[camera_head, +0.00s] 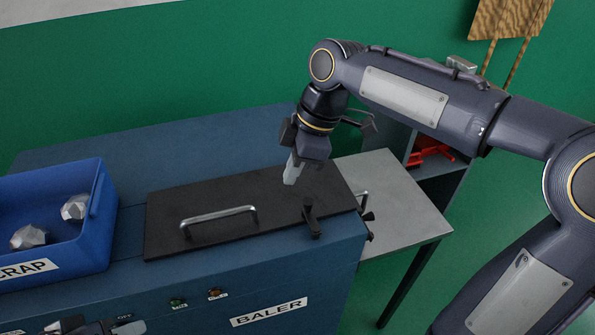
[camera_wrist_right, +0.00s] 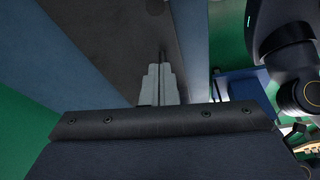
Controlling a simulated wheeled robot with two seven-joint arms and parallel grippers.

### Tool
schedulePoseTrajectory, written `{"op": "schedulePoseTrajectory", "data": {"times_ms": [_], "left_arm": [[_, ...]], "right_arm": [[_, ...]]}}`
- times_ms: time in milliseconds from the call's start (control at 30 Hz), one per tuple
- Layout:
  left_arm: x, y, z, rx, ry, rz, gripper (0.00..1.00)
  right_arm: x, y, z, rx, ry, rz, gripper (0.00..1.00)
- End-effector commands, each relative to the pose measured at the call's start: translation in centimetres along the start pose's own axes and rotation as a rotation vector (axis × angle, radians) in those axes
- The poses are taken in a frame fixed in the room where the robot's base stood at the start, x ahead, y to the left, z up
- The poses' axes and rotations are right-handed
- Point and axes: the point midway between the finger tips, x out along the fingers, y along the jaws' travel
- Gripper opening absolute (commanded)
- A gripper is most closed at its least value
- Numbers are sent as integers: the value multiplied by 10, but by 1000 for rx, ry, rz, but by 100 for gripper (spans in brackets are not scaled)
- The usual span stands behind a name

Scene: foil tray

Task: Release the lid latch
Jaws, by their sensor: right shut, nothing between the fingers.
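The baler's flat black lid (camera_head: 165,235) lies closed on the blue machine, with a grey bar handle (camera_head: 218,217) on it. A small black latch (camera_head: 311,218) stands at the lid's front edge, right of the handle. My right gripper (camera_head: 291,172) is shut and empty, pointing down over the back part of the lid, behind the latch and apart from it. In the right wrist view, the closed fingers (camera_wrist_right: 160,80) point at the dark lid (camera_wrist_right: 110,40). A dark part at the bottom left edge seems to be my left gripper (camera_head: 80,326); its fingers are unclear.
A blue scrap bin (camera_head: 95,215) with crumpled foil pieces stands left of the lid. A grey side table (camera_head: 405,205) is on the right, with red items (camera_head: 432,150) on a shelf behind it. Small buttons (camera_head: 215,293) sit on the baler's front.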

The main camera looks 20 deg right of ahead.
Motion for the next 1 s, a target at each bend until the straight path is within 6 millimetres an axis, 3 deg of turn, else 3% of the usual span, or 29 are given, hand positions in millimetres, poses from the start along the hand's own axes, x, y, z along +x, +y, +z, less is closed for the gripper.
{"op": "schedulePoseTrajectory", "data": {"times_ms": [367, 433, 633, 1000], "left_arm": [[5, -2, 2, 0, 0, 0, 36], [2, -1, 1, 0, 0, 0, 36], [0, 0, 0, 0, 0, 0, 36], [0, 0, 0, 0, 0, 0, 36]], "right_arm": [[82, -1, 1, 0, -2, -5, 0], [71, 0, 14, 7, -1, 2, 0], [64, 0, 34, 3, -1, 1, 0], [64, 0, 38, 1, 0, -1, 0]]}}
